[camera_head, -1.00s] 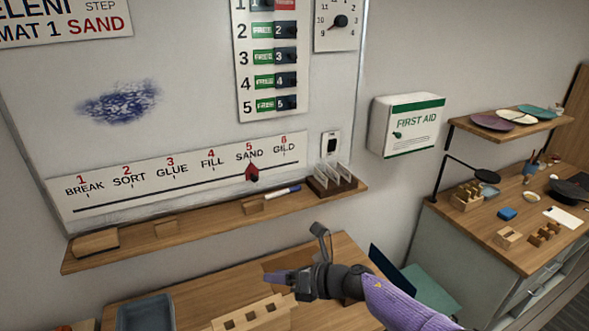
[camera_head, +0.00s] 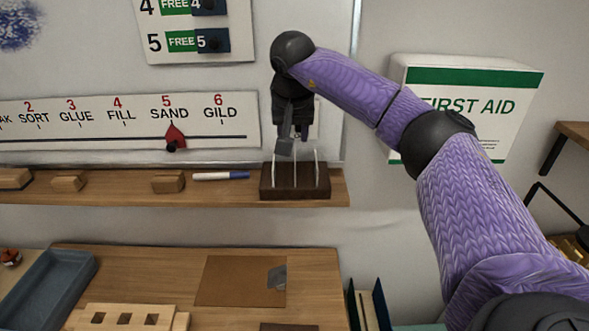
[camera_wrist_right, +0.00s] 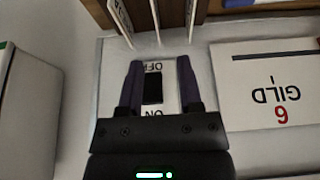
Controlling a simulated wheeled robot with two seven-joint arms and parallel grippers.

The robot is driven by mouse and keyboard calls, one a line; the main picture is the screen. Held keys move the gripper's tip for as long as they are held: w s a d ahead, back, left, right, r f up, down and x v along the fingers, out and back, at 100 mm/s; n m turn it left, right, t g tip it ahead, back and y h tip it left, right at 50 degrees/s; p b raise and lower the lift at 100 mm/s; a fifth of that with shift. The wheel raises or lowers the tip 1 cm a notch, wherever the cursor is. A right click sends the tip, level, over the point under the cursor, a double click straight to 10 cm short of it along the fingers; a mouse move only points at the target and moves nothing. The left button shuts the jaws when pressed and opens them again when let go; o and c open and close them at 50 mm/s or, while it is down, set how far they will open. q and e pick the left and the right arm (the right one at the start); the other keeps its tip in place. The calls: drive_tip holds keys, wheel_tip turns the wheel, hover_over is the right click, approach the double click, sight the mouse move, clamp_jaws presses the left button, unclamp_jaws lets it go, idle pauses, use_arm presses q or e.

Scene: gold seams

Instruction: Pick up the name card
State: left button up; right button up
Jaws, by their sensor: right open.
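Several upright white name cards (camera_head: 310,174) stand in a dark wooden holder (camera_head: 296,193) at the right end of the wall ledge. I cannot read names on them. In the right wrist view the cards (camera_wrist_right: 153,20) show edge-on at the top, with the holder (camera_wrist_right: 170,12) behind them. My right gripper (camera_head: 294,138) hangs just above the cards in the head view. In the wrist view its two fingers (camera_wrist_right: 160,68) are apart with nothing between them, and the cards lie beyond the fingertips. My left gripper is not in view.
An ON/OFF switch (camera_wrist_right: 152,88) is on the wall behind my fingers. A marker (camera_head: 220,176) lies left of the holder on the ledge (camera_head: 120,190), with wooden blocks (camera_head: 168,183) further left. A first aid box (camera_head: 470,75) hangs to the right. A workbench (camera_head: 150,265) stands below.

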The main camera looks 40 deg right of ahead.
drive_tip(key=x, duration=0.9)
drive_tip(key=shift+s+d+f, duration=0.2)
drive_tip(key=shift+d+f, duration=0.05)
drive_tip(key=shift+f, duration=0.05)
clamp_jaws()
